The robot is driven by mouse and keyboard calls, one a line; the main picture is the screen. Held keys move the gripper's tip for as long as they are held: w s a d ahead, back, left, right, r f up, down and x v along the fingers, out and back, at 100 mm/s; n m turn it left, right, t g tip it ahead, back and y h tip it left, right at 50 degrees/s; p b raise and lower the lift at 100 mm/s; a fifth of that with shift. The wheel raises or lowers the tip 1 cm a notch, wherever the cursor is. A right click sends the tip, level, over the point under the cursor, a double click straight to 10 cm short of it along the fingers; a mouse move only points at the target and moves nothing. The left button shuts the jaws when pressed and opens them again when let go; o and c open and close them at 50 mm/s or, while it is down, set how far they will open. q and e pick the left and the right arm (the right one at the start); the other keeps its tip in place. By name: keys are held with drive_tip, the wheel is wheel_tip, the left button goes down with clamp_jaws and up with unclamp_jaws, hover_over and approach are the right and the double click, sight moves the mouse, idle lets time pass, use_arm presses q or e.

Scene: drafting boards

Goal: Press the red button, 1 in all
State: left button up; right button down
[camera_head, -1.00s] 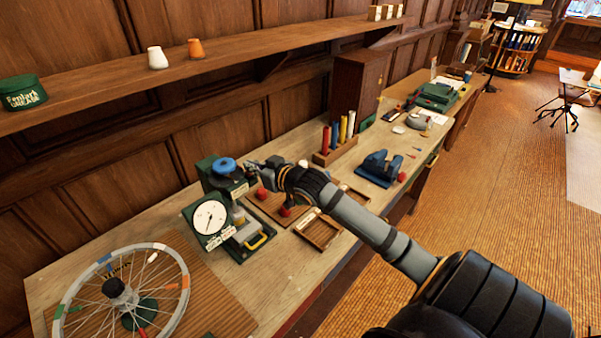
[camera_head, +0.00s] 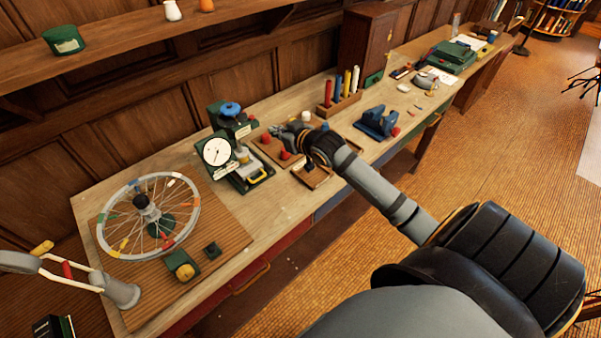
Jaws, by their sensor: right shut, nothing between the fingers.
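Two round red knobs sit on a brown wooden board (camera_head: 266,152) on the bench: a rear red knob (camera_head: 266,138) and a front red knob (camera_head: 285,155). I cannot tell which of them is the red button. My right arm reaches in from the lower right and covers part of the bench beyond the board. My left gripper is not in view.
A green dial gauge press (camera_head: 217,152) with a blue knob (camera_head: 230,108) stands left of the board. A spoked wheel (camera_head: 130,248) lies further left. A rack of coloured rods (camera_head: 340,104) and a blue vise (camera_head: 376,122) stand to the right.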

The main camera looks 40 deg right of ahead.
drive_tip(key=s+f+g, duration=0.2)
drive_tip(key=s+f, duration=0.2)
drive_tip(key=f, duration=0.2)
drive_tip(key=s+a+f+g+h, duration=0.1)
drive_tip(key=s+f+g, duration=0.1)
drive_tip(key=s+f, duration=0.2)
drive_tip(key=s+a+f+g+b, duration=0.1)
drive_tip(key=s+f, duration=0.3)
drive_tip(key=f, duration=0.6)
drive_tip(key=shift+s+f+g+h, duration=0.25)
drive_tip(key=shift+s+g+h, duration=0.1)
drive_tip(key=shift+g, duration=0.15)
drive_tip(key=shift+s+a+f, duration=0.1)
drive_tip(key=shift+s+f, duration=0.3)
drive_tip(key=shift+s, duration=0.1)
